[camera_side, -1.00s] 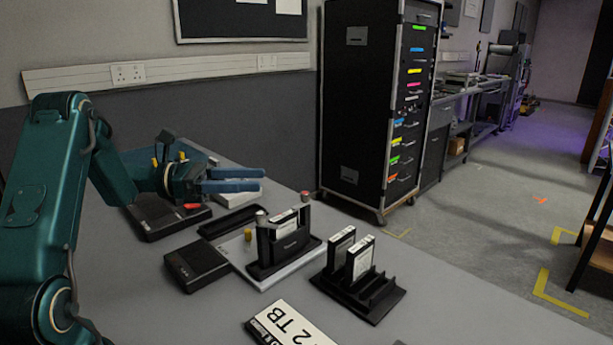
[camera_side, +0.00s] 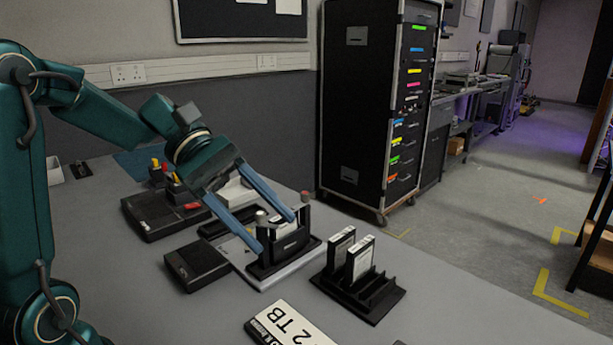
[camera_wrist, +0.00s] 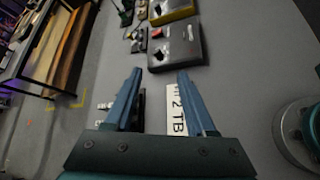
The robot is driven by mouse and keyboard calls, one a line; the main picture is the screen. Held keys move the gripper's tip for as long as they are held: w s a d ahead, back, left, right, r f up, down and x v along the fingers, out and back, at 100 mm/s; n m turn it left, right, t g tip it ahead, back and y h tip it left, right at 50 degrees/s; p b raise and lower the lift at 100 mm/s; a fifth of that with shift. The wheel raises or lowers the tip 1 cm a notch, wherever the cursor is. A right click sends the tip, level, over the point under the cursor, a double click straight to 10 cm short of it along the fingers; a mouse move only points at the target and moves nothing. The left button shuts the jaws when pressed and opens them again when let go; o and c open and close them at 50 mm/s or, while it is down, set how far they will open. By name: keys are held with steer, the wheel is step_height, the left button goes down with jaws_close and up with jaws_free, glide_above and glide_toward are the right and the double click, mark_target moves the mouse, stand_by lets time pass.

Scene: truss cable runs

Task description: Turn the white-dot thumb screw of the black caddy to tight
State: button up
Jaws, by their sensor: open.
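The black caddy (camera_side: 290,243) stands upright on a pale plate (camera_side: 262,284) in the side view, holding a drive. A grey-topped thumb screw (camera_side: 261,216) is at its left end and a red-topped one (camera_side: 305,196) at its right end. I cannot make out a white dot on either. My gripper (camera_side: 276,234) is open, its blue fingers slanting down at the caddy from the upper left. One fingertip overlaps the caddy's left end, the other its top; contact cannot be told. The open fingers also show in the wrist view (camera_wrist: 159,72); I cannot identify the caddy there.
A black rack (camera_side: 360,290) with two upright drives stands right of the caddy. A black box (camera_side: 196,265) lies to the left, and a larger box (camera_side: 160,218) behind it. A "2 TB" label (camera_side: 290,324) lies in front. A tall cabinet (camera_side: 362,110) stands beyond the table.

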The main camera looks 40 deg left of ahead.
steer(key=s+a+m+t+y, duration=0.2)
steer(key=s+m+y, duration=0.7)
steer(key=m, duration=0.5)
steer(key=shift+s+m+t+y, duration=0.25)
steer(key=shift+m+t+y, duration=0.05)
steer(key=shift+y, duration=0.7)
steer(key=shift+r, duration=0.1)
